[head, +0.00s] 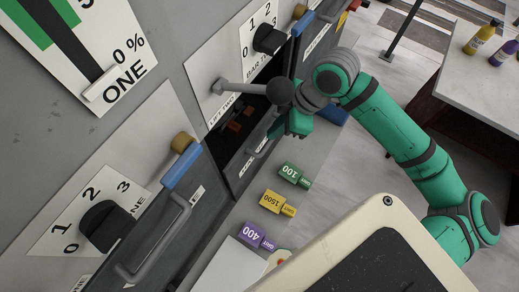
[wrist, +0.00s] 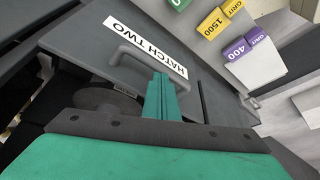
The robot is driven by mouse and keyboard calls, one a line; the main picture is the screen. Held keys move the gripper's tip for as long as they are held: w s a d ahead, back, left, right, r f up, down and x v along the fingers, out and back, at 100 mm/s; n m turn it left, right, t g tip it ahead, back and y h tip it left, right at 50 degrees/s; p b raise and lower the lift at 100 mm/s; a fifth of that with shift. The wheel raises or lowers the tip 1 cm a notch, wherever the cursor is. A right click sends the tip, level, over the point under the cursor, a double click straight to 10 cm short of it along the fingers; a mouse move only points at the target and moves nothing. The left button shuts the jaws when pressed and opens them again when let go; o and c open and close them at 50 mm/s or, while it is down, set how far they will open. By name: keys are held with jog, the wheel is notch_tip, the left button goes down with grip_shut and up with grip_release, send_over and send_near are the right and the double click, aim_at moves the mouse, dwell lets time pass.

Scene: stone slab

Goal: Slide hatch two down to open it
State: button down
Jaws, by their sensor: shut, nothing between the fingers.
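Hatch two is a dark grey panel (wrist: 95,38) with a white HATCH TWO label (wrist: 168,58) and a grey bar handle (wrist: 133,52) in the wrist view. In the head view its handle (head: 262,148) shows low on the wall, below a dark opening (head: 226,143) with brownish things inside. My gripper (wrist: 160,80) has its green fingers shut together and empty, beside the handle's right end. I cannot tell if they touch it. In the head view my green gripper (head: 297,123) is in front of the opening and partly hides it.
A grey lever with a dark round knob (head: 281,92) sticks out by LIFT TWO, close to my wrist. A dial (head: 107,225) and another handle (head: 160,240) are at lower left. Green, yellow and purple grit blocks (head: 272,201) lie below. A table with bottles (head: 482,38) stands right.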

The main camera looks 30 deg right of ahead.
jog(key=shift+f, duration=8)
jog(key=s+v, duration=0.1)
jog(key=v, duration=1.5)
jog(key=shift+s+a, duration=0.2)
jog(key=shift+s, duration=0.1)
jog(key=shift+r, duration=0.15)
